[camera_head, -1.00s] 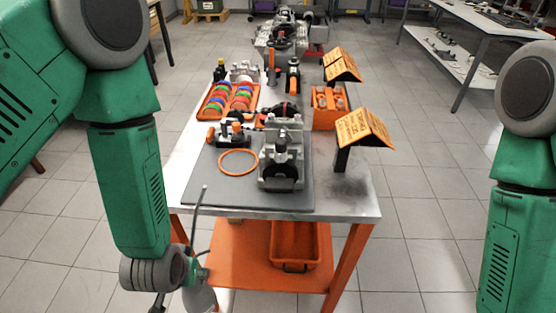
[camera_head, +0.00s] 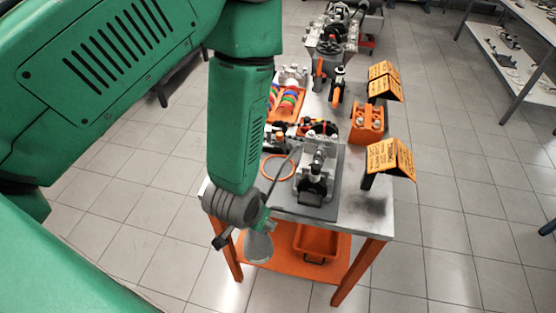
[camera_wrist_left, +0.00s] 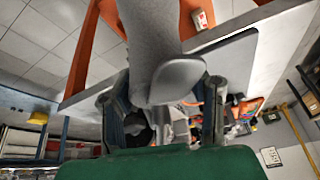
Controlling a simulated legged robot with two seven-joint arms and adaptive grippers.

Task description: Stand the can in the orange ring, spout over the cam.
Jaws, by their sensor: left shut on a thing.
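The can (camera_head: 258,247) is pale grey with a long thin spout that rises up and to the right past the table's front left corner. My left gripper (camera_head: 262,224) is shut on it, in front of the table edge. In the left wrist view the can (camera_wrist_left: 160,70) fills the space between the two dark fingers. The orange ring (camera_head: 266,170) lies flat on the grey mat, partly hidden by my left arm and the spout. Beside it on the right stands a metal fixture (camera_head: 315,178); I cannot tell the cam apart on it. My right gripper is out of view.
The table (camera_head: 378,213) has an orange lower shelf with an orange bin (camera_head: 316,241). A tray of coloured rings (camera_head: 288,104), an orange box (camera_head: 367,124) and orange signs (camera_head: 391,158) stand on top. Bare tabletop shows at the front right.

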